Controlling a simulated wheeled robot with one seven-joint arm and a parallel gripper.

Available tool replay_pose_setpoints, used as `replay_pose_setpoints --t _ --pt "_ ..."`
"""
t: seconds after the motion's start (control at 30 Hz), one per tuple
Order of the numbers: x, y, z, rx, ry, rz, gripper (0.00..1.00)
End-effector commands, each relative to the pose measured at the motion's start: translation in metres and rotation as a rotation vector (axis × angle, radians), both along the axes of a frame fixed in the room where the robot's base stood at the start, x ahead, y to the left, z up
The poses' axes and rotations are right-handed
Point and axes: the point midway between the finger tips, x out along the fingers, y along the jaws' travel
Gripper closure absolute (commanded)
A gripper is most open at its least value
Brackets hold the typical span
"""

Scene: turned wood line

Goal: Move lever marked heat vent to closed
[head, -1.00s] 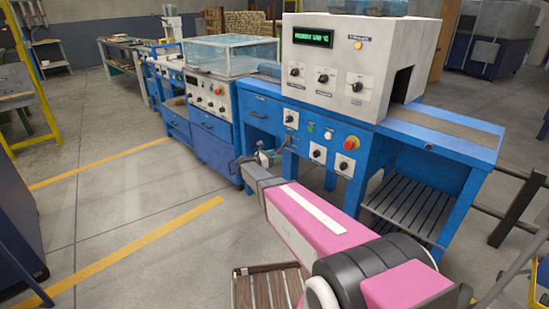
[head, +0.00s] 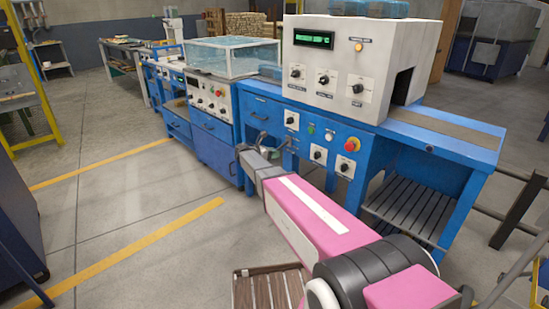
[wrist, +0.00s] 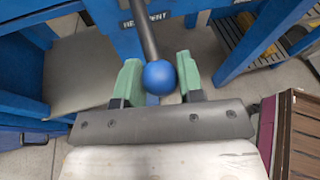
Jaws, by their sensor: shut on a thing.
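The lever shows in the wrist view as a dark rod (wrist: 147,38) ending in a round blue knob (wrist: 160,77). In the head view my gripper (head: 270,152) is at the machine's front, below the drawer handle, and the lever is mostly hidden there. The lever's position markings are not visible.
A slatted shelf (head: 410,207) is at lower right. A slatted brown wooden thing (head: 268,288) is near my arm.

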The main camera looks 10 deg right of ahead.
Motion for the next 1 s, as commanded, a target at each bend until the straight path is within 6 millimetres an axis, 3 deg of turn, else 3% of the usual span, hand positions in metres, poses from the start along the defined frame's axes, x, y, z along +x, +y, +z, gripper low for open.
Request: replay_pose_setpoints --t 0.3,0.7,1.0 --pt "-0.001 0.001 0.039 0.245 0.173 0.0 1.0" --pt "0.005 -0.006 0.074 0.497 0.359 0.001 1.0" --pt "0.008 -0.011 0.086 0.508 0.371 0.001 1.0"
